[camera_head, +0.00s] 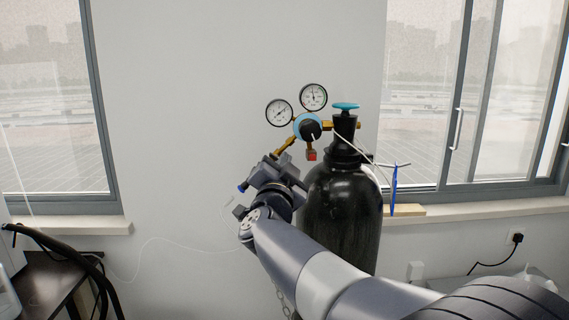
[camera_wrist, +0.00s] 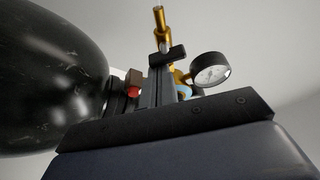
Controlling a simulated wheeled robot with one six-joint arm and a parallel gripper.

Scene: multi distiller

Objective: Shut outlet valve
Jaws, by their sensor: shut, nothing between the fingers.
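The black gas cylinder (camera_head: 342,215) stands upright against the wall, with a regulator (camera_head: 308,127) at its top. A brass outlet pipe (camera_head: 285,146) slants down and left from the regulator toward my gripper (camera_head: 273,162). In the wrist view the brass outlet pipe (camera_wrist: 160,18) rises beyond my gripper (camera_wrist: 160,72). A small black bar (camera_wrist: 168,56), which looks like the outlet valve handle, lies across it just past the fingertips. My gripper is shut and empty, close to this bar; I cannot tell whether they touch. In the head view my gripper hides the valve.
Two round gauges (camera_head: 296,103) stand above the regulator; one gauge (camera_wrist: 210,69) is close in the wrist view. A teal handwheel (camera_head: 346,106) tops the cylinder. A red-ended fitting (camera_head: 311,155) hangs below the regulator. The wall to the left is clear.

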